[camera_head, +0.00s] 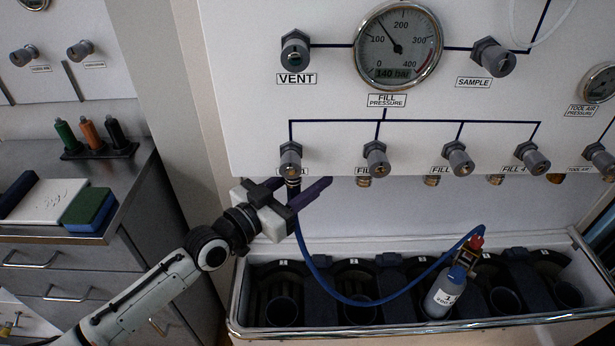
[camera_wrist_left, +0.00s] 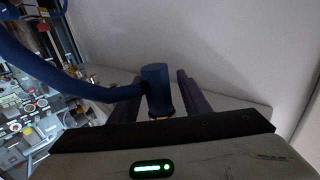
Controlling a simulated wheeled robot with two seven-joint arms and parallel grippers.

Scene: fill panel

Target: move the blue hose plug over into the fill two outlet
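The blue hose plug (camera_head: 293,190) hangs under the fill one valve (camera_head: 290,158), at the left end of the outlet row; its top end is hard to make out. Its blue hose (camera_head: 318,275) loops down and right to the bottle. The fill two outlet (camera_head: 363,182) is a brass fitting under the panel's lower edge, below the fill two valve (camera_head: 377,160). My left gripper (camera_head: 310,190) is open with its purple fingers spread around the plug. In the left wrist view the plug (camera_wrist_left: 157,88) stands between the fingers, apparently clear of both. My right gripper is not in view.
A grey bottle (camera_head: 441,298) with a red-topped valve sits in the rack (camera_head: 400,330) below the panel. More brass outlets (camera_head: 432,181) line the panel edge to the right. A side counter (camera_head: 130,175) at left holds several coloured items.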

